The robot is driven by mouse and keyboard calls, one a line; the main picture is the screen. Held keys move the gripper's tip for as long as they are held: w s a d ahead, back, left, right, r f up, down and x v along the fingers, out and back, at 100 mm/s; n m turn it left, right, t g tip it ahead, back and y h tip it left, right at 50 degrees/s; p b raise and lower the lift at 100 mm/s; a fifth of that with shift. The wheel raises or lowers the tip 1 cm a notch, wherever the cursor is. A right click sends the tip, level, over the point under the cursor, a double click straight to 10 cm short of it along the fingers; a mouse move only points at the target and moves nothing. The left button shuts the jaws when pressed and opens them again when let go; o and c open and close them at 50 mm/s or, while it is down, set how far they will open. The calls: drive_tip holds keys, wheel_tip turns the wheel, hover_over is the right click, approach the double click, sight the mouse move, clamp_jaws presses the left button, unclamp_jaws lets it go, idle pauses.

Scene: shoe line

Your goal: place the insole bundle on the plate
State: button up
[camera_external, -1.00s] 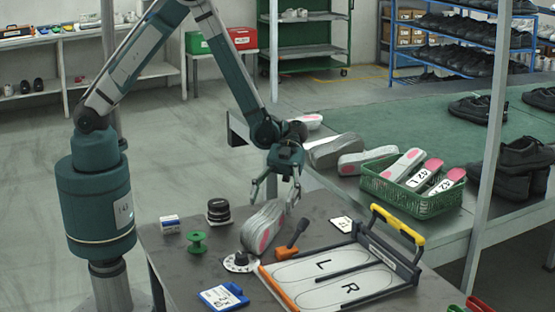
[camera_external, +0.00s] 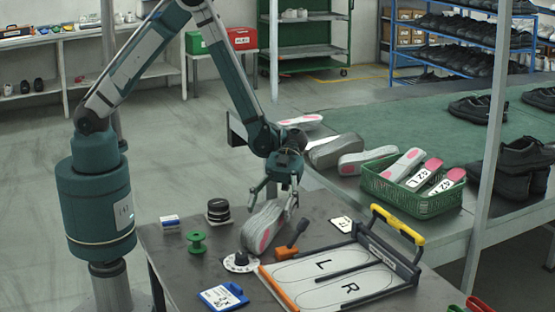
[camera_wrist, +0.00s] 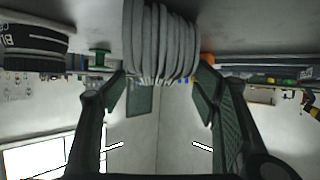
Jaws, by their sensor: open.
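The insole bundle (camera_external: 263,228) is a stack of grey insoles with a pink patch at its near end. It lies on the dark table, left of the plate. The plate (camera_external: 330,267) is a white board marked L and R, in a dark frame with an orange bar and a yellow handle. My gripper (camera_external: 272,204) is open just above the far end of the bundle. In the wrist view the bundle (camera_wrist: 162,40) shows between and beyond the two open fingers (camera_wrist: 160,95). I cannot tell whether the fingers touch it.
Around the bundle stand a green spool (camera_external: 196,241), a black round container (camera_external: 218,210), a white dial (camera_external: 240,262) and a dark-handled tool with an orange end (camera_external: 290,245). A blue card (camera_external: 222,297) lies in front. A green basket (camera_external: 415,192) stands on the bench behind.

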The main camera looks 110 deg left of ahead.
sight(267, 213)
drive_tip(key=shift+d, duration=0.1)
drive_tip(key=shift+b+x, duration=0.75)
drive_tip(key=shift+x, duration=1.75)
drive_tip(key=shift+r, duration=0.1)
drive_tip(key=c, duration=1.2)
drive_tip(key=shift+c, duration=0.2)
drive_tip(key=shift+r, duration=0.15)
drive_tip(key=shift+r+p, duration=1.3)
drive_tip(key=shift+r, duration=3.6)
